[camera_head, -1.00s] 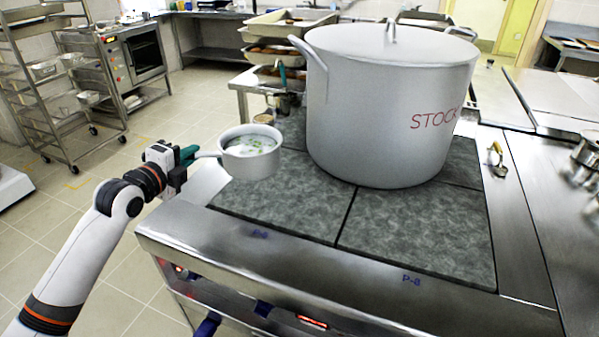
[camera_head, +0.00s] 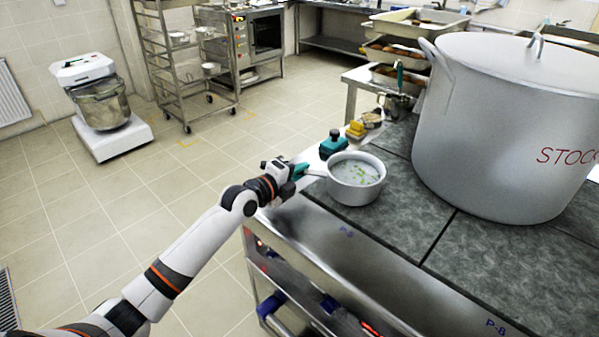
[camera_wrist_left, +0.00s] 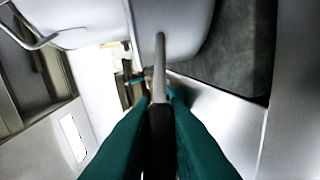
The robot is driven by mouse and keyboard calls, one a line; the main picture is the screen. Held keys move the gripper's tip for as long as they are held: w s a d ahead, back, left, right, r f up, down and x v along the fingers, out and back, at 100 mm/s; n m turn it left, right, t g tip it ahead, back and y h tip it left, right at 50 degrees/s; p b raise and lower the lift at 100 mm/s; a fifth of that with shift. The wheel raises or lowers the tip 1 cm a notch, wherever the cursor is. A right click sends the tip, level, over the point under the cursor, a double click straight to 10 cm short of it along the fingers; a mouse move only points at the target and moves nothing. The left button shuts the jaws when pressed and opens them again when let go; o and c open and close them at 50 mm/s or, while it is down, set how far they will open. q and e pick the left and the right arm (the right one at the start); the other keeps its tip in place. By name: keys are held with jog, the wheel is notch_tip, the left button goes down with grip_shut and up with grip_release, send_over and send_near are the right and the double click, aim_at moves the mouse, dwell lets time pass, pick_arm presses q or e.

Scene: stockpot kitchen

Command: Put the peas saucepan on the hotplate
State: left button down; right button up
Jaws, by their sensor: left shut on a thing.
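The peas saucepan (camera_head: 355,190) is a small light-grey pan with green peas in pale liquid. It is at the left front corner of the dark hotplate (camera_head: 400,213); I cannot tell whether it touches the surface. My left gripper (camera_head: 301,171) is shut on the saucepan's handle (camera_head: 317,173), from the left. In the left wrist view the teal fingers (camera_wrist_left: 162,112) close on both sides of the handle, and the pan's underside (camera_wrist_left: 185,25) shows at the top. My right gripper is not in view.
A large lidded stockpot (camera_head: 500,130) stands on the hotplate to the right of the saucepan. A teal-topped item (camera_head: 333,145) and a yellow item (camera_head: 356,130) sit behind the pan. Trays (camera_head: 400,50) are stacked further back. Open floor lies left.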

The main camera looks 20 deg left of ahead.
pick_arm(q)
jog(key=shift+w, duration=0.1)
jog(key=c, duration=1.9)
grip_release()
jog(key=shift+f, duration=0.35)
jog(key=o, duration=0.5)
jog(key=shift+r, duration=0.1)
jog(key=shift+c, duration=0.2)
jog(key=v, duration=1.2)
jog(key=shift+r+b, duration=0.1)
jog(key=shift+b, duration=0.3)
